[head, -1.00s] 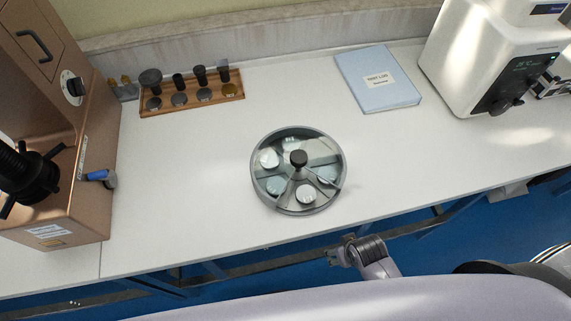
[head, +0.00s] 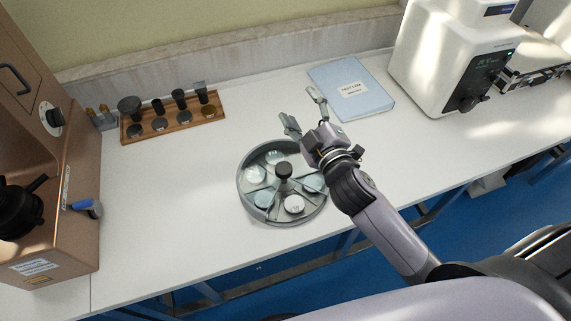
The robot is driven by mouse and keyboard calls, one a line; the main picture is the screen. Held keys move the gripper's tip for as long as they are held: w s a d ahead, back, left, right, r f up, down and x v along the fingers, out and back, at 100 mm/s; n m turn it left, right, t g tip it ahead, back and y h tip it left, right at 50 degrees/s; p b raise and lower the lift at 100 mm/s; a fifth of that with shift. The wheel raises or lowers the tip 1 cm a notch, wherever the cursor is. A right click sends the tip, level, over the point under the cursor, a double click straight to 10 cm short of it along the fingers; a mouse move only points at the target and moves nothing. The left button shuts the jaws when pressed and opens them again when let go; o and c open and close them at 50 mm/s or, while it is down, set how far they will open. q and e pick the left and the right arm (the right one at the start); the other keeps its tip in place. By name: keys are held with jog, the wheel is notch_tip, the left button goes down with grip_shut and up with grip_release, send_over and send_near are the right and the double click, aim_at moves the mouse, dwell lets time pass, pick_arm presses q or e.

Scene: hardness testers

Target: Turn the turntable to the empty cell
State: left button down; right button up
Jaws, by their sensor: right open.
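The turntable (head: 245,203) is a round grey dish on the white bench, split by spokes into cells. A black knob (head: 283,170) stands at its centre. Several pale round discs lie in its cells, one of them a disc (head: 294,204) at the front. The turntable's right rim is partly hidden by my right arm. My right gripper (head: 304,107) is open and empty, above the bench behind and to the right of the turntable, its fingers spread toward the back wall. I cannot tell which cell is empty. My left gripper is not in view.
A wooden rack (head: 173,126) with several dark-topped pieces stands at the back left. A light blue folder (head: 349,88) lies behind my right gripper. A copper-coloured tester (head: 45,225) is at left and a white tester (head: 440,60) at back right. The bench left of the turntable is clear.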

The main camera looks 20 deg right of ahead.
jog(key=a+r+n+t+y, duration=0.1)
jog(key=a+r+n+y, duration=0.7)
jog(key=r+n+y, duration=0.25)
jog(key=s+a+r+n+g+y, duration=0.1)
jog(key=s+a+n+g+y, duration=0.25)
jog(key=n+g, duration=0.4)
jog(key=s+a+r+n+g+y, duration=0.1)
jog(key=s+a+n+g+y, duration=0.25)
jog(key=n, duration=0.65)
jog(key=n+g+h, duration=0.6)
jog(key=n+h, duration=0.3)
jog(key=h, duration=0.6)
send_near(284, 168)
jog(key=p+x, duration=0.3)
jog(key=x, duration=0.5)
jog(key=shift+a+f+p, duration=0.1)
jog(key=shift+f+p, duration=0.25)
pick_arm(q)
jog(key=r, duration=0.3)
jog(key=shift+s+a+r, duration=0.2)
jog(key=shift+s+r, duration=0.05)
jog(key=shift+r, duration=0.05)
